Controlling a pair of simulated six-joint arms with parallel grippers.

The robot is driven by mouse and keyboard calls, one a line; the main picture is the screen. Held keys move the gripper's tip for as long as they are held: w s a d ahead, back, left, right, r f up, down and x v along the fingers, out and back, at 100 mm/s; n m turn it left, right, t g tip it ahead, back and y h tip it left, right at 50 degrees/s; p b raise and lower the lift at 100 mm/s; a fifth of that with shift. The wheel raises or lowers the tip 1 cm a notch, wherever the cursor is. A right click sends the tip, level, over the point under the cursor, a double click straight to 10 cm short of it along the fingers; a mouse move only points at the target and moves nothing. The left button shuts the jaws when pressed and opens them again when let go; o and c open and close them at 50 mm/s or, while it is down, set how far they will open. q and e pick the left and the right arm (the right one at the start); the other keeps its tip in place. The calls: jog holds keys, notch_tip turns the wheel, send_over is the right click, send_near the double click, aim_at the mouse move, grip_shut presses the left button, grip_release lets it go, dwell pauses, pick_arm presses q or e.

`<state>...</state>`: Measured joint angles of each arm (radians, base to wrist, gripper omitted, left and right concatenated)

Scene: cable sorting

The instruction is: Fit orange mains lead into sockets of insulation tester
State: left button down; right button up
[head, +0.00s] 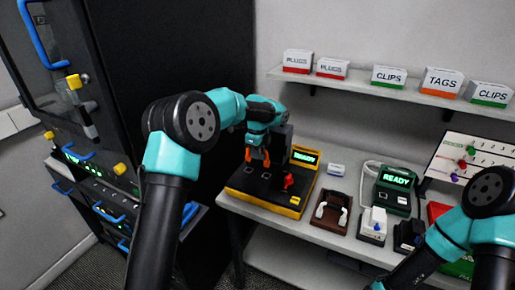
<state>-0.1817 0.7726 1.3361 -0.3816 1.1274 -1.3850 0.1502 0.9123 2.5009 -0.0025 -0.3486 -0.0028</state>
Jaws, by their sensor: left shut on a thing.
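The insulation tester (237,190) is a dark box with yellow edges on the left part of the bench. It has a lit READY display, a red knob and small sockets (265,175) on its top. My left gripper (258,147) is over the back left of the tester, pointing down and shut on the orange mains lead (249,154). The lead's orange parts hang just above the tester's top; I cannot tell whether they touch the sockets. My right arm comes in at the lower right, and its gripper is outside the frame.
A brown holder (333,213) stands right of the tester. Further right are a green READY unit (393,190), a white-topped block (373,224) and an upright panel (470,160). A shelf (385,92) with labelled boxes is above. A dark rack (135,90) stands at left.

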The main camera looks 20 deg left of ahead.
pick_arm(q)
jog(key=shift+f, duration=1.25)
jog(key=shift+f, duration=0.9)
dwell(1.6)
jog(key=shift+c, duration=2.1)
grip_release()
jog(key=shift+r, duration=0.1)
jog(key=shift+r, duration=3.9)
